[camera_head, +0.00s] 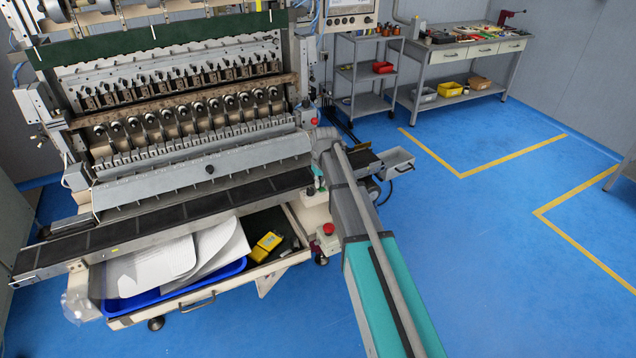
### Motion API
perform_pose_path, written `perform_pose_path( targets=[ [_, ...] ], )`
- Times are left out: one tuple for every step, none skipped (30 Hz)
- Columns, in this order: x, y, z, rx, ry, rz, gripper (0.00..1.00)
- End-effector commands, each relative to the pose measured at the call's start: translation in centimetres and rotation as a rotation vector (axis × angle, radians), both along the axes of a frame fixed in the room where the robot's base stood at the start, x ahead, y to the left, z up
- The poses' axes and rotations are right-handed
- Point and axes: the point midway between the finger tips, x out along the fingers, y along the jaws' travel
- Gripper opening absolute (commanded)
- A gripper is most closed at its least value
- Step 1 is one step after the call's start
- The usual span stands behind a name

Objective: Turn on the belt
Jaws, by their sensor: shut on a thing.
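A long dark belt (200,209) runs in a metal frame across the front of the coil winder (185,110), below its row of heads. Whether it is moving cannot be told. A red button (327,229) sits at the front right corner of the machine. Another red button (314,122) is higher on the machine's right side.
An open drawer (262,268) holds papers, a blue tray and a yellow item. A shelf cart (365,75) and workbench (465,50) stand behind. The blue floor at right is clear.

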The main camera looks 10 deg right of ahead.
Motion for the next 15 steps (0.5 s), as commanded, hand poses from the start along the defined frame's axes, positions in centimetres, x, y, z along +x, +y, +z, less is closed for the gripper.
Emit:
perform_pose_path(
  targets=[
    [-0.7,-0.4,-0.1,-0.009,0.011,-0.001,0.0],
    [-0.8,-0.4,-0.1,-0.009,0.012,-0.001,0.0],
    [-1.0,-0.4,0.0,-0.009,0.012,0.0,0.0],
    [-1.2,-0.4,0.0,-0.009,0.013,0.0,0.0],
    [-1.3,-0.4,0.0,-0.009,0.013,0.0,0.0],
    [-1.4,-0.5,0.0,-0.01,0.012,0.001,0.0],
    [-1.5,-0.4,0.0,-0.009,0.011,0.001,0.0],
    [-1.6,-0.4,0.1,-0.009,0.011,0.001,0.0],
    [-1.6,-0.4,0.1,-0.008,0.01,0.002,0.0],
    [-1.7,-0.4,0.1,-0.007,0.009,0.002,0.0],
    [-1.7,-0.4,0.1,-0.006,0.01,0.002,0.0],
    [-1.7,-0.4,0.1,-0.006,0.009,0.002,0.0],
    [-1.7,-0.4,0.1,-0.006,0.009,0.002,0.0],
    [-1.7,-0.3,0.1,-0.005,0.009,0.003,0.0],
    [-1.7,-0.3,0.1,-0.005,0.008,0.004,0.0]
  ],
)
